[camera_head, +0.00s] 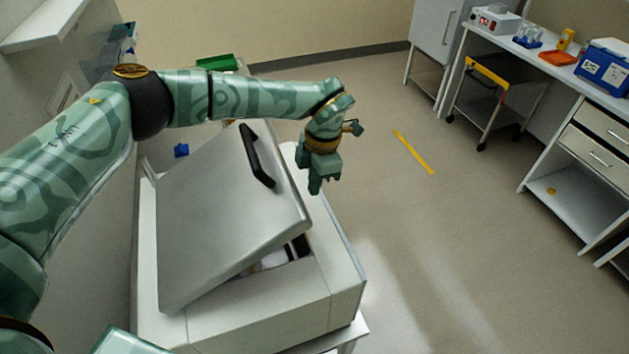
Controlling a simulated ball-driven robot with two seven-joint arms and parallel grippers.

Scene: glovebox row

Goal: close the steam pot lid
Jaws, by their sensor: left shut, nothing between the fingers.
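The steam pot is a white box (325,300) on a white stand in the middle of the view. Its flat grey lid (225,215) is tilted partly open, with a gap at the front right edge where some of the inside shows. A black bar handle (257,158) is on the lid's upper right part. My left gripper (315,190) is shut and empty. In the picture it is just right of the lid and handle, over the box's right edge, and I see no contact with the lid. My right gripper is not in view.
A wheeled cart with a yellow handle (487,72) stands at the upper right beside a white bench holding a blue box (606,68) and an orange tray (558,58). A wall borders the left. The floor (440,240) on the right is clear, with a yellow strip (413,152).

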